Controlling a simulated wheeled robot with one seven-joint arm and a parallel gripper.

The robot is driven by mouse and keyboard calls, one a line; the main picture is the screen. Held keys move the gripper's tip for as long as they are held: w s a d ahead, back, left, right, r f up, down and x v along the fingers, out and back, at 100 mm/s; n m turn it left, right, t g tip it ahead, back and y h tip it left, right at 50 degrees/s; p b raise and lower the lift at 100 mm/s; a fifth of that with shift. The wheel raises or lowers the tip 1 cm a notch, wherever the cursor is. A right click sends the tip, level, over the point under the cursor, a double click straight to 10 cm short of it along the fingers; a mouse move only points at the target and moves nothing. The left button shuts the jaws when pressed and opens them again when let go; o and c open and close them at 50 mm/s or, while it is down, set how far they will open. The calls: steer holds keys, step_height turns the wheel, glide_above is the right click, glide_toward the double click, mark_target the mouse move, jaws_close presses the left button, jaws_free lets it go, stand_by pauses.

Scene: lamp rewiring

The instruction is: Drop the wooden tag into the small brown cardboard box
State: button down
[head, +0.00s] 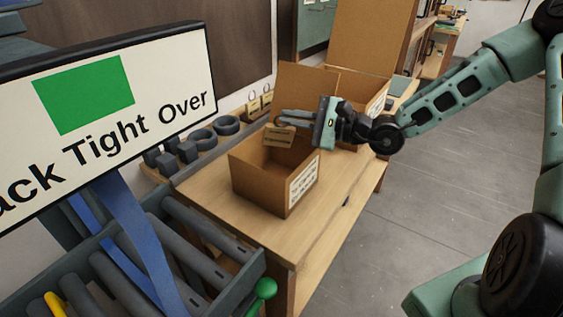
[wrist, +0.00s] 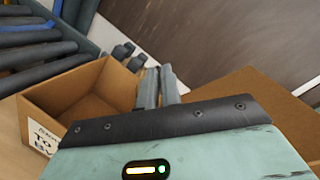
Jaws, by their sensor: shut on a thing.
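The small brown cardboard box (head: 262,186) stands open on the wooden table, with a white label on its side. It also shows at the left in the wrist view (wrist: 52,86). My gripper (head: 284,118) is above the back part of this box, its fingers pointing left. It is shut on the wooden tag (head: 279,136), which hangs below the fingers over the box opening in the head view. In the wrist view the fingers (wrist: 157,86) are close together at the box's right edge; the tag is hard to make out there.
A larger open cardboard box (head: 362,96) stands behind on the same table (head: 225,213). A roller conveyor (head: 190,262) is in front left. A sign (head: 160,75) hides the upper left. Floor is clear to the right.

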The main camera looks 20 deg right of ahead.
steer(key=shift+f, duration=0.25)
steer(key=c, duration=1.5)
jaws_free()
steer(key=b+v, duration=0.1)
steer(key=v, duration=1.6)
steer(key=shift+s+d, duration=0.15)
steer(key=shift+d, duration=0.05)
steer(key=s+a+f+n+g+h, duration=0.1)
steer(key=s+a+f+n+g, duration=0.1)
steer(key=s+a+n+g, duration=0.45)
steer(key=s+a+f+n+g+h, duration=0.1)
steer(key=s+a+f+n+g, duration=0.25)
steer(key=a+g, duration=0.5)
steer(key=s+a+r+n+t+h, duration=0.1)
steer(key=s+a+n+h, duration=0.1)
steer(key=s+n+h, duration=0.1)
steer(key=s+a+r+n+t+h, duration=0.1)
steer(key=s+a+n+h, duration=0.1)
steer(key=s+n+h, duration=0.2)
steer(key=s+a+r+n+t+h, duration=0.1)
steer(key=s+a+n+h, duration=0.2)
steer(key=n, duration=0.3)
steer(key=shift+s+r+t+h, duration=0.1)
steer(key=shift+s+t+h, duration=0.2)
steer(key=shift+h, duration=0.4)
